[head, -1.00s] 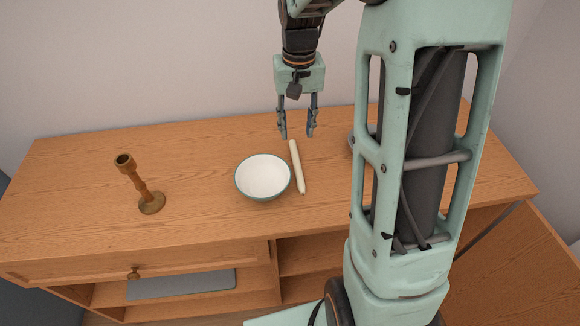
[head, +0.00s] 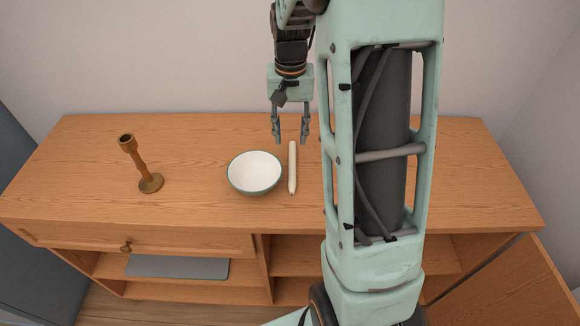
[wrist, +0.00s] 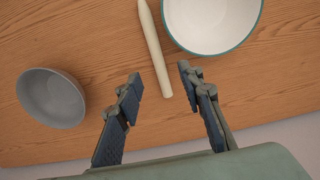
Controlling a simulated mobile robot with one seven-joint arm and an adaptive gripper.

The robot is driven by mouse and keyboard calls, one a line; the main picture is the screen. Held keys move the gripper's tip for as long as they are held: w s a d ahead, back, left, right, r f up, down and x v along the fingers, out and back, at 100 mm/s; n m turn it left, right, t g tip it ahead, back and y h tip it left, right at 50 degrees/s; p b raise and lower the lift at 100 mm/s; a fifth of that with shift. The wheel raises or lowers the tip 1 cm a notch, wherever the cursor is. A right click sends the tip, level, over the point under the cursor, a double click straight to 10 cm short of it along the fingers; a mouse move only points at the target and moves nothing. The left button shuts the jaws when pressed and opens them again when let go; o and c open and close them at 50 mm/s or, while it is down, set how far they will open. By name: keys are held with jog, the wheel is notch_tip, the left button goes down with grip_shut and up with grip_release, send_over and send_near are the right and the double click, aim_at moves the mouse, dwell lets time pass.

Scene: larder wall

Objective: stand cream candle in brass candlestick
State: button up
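The cream candle (head: 292,168) lies on the wooden top just right of the white bowl; it also shows in the wrist view (wrist: 154,48), pointing up between my fingers. The brass candlestick (head: 139,163) stands upright at the left of the top, its cup (head: 126,139) appearing empty. My gripper (head: 290,138) is open and empty, pointing down, behind and above the candle's far end.
The white bowl with a green rim (head: 254,173) stands close beside the candle, and shows in the wrist view (wrist: 212,22). A grey bowl (wrist: 51,98) is in the wrist view, hidden from the head view. The wooden top (head: 200,140) is clear between candlestick and bowl. A wall is behind.

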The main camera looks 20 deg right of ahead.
send_over(292, 163)
notch_tip(292, 163, down, 4)
jog(key=shift+w+a+f, duration=0.15)
jog(key=shift+f, duration=0.05)
jog(key=shift+d+f+p, duration=0.2)
jog(key=shift+f+p, duration=0.25)
jog(key=shift+f, duration=2.2)
grip_shut()
